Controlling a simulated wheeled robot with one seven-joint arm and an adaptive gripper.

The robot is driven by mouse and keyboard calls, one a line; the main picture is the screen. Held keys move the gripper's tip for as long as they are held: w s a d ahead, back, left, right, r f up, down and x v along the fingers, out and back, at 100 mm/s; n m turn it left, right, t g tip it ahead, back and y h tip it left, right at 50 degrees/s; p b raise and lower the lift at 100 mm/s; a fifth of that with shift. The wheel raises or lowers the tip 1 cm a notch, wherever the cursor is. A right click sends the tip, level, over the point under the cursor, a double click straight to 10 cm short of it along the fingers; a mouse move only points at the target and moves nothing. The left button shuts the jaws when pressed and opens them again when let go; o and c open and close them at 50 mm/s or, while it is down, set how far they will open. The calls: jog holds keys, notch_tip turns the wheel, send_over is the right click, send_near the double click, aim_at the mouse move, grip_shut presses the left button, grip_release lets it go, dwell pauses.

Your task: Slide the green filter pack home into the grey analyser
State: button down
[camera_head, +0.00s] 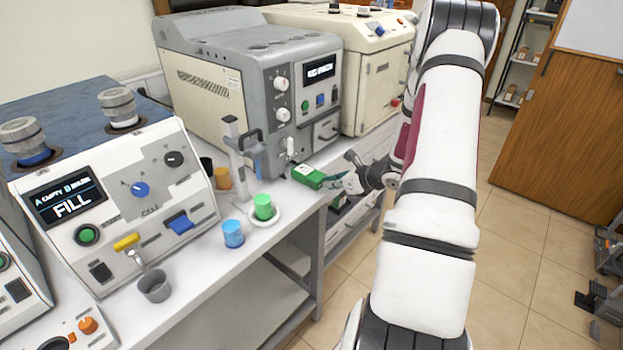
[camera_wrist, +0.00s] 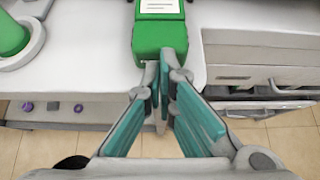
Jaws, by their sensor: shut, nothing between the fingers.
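The green filter pack (camera_head: 307,176) lies on the bench top in front of the grey analyser (camera_head: 262,85), near the bench's front edge. It has a white label on top. In the wrist view the pack (camera_wrist: 160,38) is at the top centre, its near end at the bench edge. My gripper (camera_head: 338,181) is shut and empty, its fingertips (camera_wrist: 165,60) right at the near end of the pack. I cannot tell whether they touch it. The pack's far end is cut off in the wrist view, and its fit to the analyser is not clear in the head view.
A green cup (camera_head: 263,207) on a white dish and a blue cup (camera_head: 232,233) stand left of the pack. A grey stand (camera_head: 240,150) is behind them. A cream machine (camera_head: 375,75) is right of the analyser. Drawers (camera_wrist: 255,50) are right of the pack.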

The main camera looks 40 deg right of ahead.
aim_at(311, 173)
jog(key=shift+w+b, duration=0.35)
jog(key=shift+w, duration=0.3)
jog(key=shift+w+a, duration=0.1)
jog(key=shift+w, duration=0.25)
jog(key=shift+w+a+f+b, duration=0.15)
jog(key=shift+w+b, duration=0.7)
jog(key=shift+w, duration=0.8)
jog(key=shift+w+a+b, duration=0.1)
jog(key=shift+w+b, duration=0.75)
jog(key=shift+w, duration=0.75)
jog(key=f+p+v, duration=0.1)
jog(key=p+v, duration=0.2)
jog(key=v, duration=0.6)
jog(key=shift+s+p, duration=0.3)
jog(key=shift+p, duration=0.1)
jog(key=shift+d, duration=0.1)
